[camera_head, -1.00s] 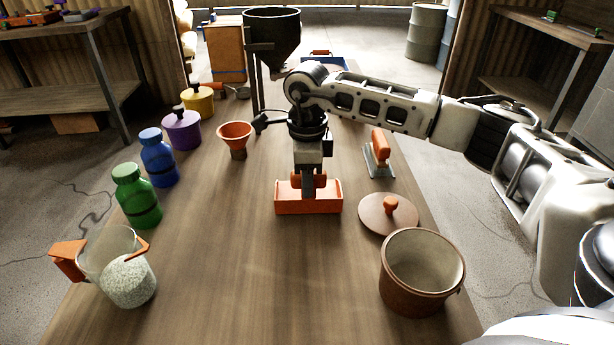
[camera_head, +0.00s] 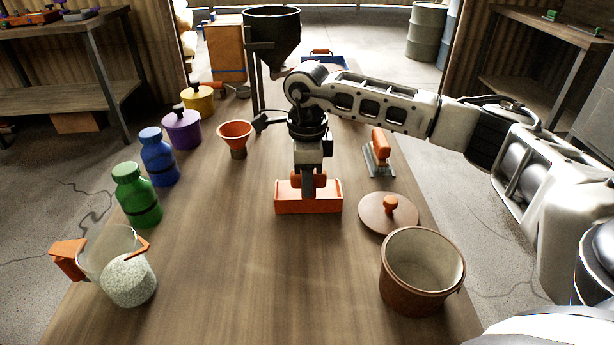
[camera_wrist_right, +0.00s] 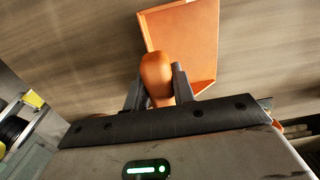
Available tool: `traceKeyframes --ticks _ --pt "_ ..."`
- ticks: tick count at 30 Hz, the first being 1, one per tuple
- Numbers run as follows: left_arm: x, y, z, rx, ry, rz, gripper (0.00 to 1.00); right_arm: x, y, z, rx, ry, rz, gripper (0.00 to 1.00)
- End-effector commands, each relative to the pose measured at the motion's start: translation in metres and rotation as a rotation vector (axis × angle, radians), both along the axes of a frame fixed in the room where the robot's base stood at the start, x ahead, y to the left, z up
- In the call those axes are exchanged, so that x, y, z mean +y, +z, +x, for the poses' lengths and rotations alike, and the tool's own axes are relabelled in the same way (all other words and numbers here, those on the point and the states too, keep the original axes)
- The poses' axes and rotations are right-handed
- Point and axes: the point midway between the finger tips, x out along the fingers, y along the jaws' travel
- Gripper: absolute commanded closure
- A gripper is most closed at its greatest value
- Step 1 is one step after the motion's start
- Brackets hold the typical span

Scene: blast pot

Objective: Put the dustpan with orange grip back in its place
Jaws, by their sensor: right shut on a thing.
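The orange dustpan (camera_head: 308,204) is at the middle of the wooden table, its wide edge toward me. My right gripper (camera_head: 307,183) points down behind it and is shut on its orange grip. In the right wrist view the grip (camera_wrist_right: 156,75) sits between the two dark fingers of the right gripper (camera_wrist_right: 160,92), with the orange pan (camera_wrist_right: 190,40) beyond. I cannot tell whether the pan touches the table. My left gripper is not in view.
A brown pot (camera_head: 418,285) and its lid (camera_head: 388,212) stand right of the dustpan, with an orange-handled brush (camera_head: 379,153) behind. A jug of granules (camera_head: 128,280), bottles (camera_head: 137,195), pots (camera_head: 182,130) and an orange funnel (camera_head: 235,138) line the left. The table's front middle is clear.

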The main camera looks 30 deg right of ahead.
Motion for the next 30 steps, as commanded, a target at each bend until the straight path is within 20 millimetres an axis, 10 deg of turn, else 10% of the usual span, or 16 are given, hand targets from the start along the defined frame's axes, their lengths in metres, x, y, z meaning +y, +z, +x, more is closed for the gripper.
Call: traceKeyframes --ticks 5,6,9,20,30 --pt "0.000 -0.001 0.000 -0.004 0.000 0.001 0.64 0.000 -0.004 0.000 -0.001 0.000 0.000 1.00" --pt "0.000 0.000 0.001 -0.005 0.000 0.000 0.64 0.000 -0.004 0.000 -0.001 0.000 0.000 0.72" --pt "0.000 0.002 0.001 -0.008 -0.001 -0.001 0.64 0.000 -0.003 0.000 -0.001 0.000 0.000 0.49" --pt "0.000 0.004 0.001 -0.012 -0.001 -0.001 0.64 0.000 0.002 0.000 -0.001 0.000 0.000 0.49" --pt "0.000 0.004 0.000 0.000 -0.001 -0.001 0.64 0.000 0.072 0.001 -0.006 0.000 0.001 0.49"
